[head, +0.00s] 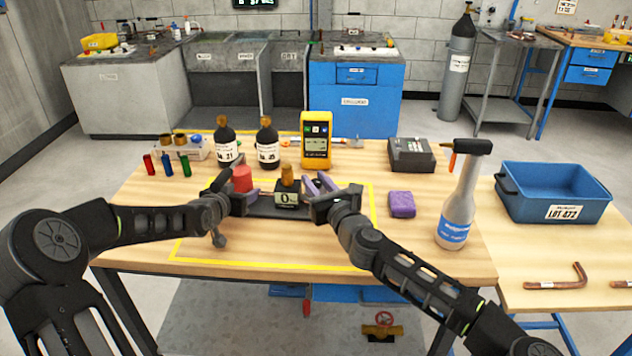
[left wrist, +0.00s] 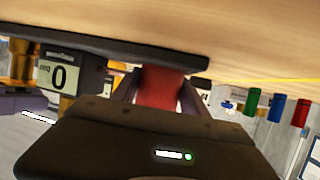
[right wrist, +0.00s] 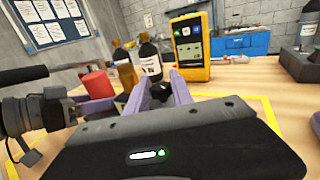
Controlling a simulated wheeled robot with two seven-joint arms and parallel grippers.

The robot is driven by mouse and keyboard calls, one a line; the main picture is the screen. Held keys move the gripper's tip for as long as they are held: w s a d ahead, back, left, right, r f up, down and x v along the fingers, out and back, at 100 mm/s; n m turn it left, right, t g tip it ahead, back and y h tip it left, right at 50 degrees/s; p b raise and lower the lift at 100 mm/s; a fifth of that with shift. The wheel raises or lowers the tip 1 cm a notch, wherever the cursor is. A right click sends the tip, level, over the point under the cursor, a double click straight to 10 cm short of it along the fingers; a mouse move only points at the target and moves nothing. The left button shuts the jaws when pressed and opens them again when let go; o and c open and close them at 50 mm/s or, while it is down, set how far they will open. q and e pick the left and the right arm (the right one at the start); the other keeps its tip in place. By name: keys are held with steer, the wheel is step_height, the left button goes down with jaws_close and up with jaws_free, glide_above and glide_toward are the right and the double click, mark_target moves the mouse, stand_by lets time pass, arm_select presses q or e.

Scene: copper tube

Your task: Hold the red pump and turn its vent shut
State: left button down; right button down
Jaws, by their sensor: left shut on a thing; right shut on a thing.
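The red pump has a red upright body (head: 242,178) on a dark base, with a gauge reading 0 (head: 287,199) and a brass fitting (head: 287,172) to its right. My left gripper (head: 240,188) is shut on the red body; the left wrist view shows this red part (left wrist: 160,84) between its fingers, with the gauge (left wrist: 60,76) to its left. My right gripper (head: 319,184) is at the pump's right end, just right of the gauge, shut on a small part, apparently the vent. The fingers (right wrist: 162,92) largely hide that part.
Two dark bottles (head: 225,148) and a yellow meter (head: 316,140) stand behind the pump. A purple block (head: 402,204), a spray bottle (head: 457,205) and a dark device (head: 411,155) are to the right. A blue bin (head: 552,168) stands on the adjoining table. The front of the table is clear.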

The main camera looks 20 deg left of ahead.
steer(key=shift+m+t+h, duration=0.4)
steer(key=shift+t+h, duration=0.1)
steer(key=shift+a+m+t+h, duration=0.1)
steer(key=shift+m+t+h, duration=0.95)
steer(key=shift+h, duration=0.25)
steer(key=shift+m+t+h, duration=0.95)
steer(key=shift+m+h, duration=0.5)
steer(key=shift+h, duration=0.55)
steer(key=c, duration=1.1)
jaws_free()
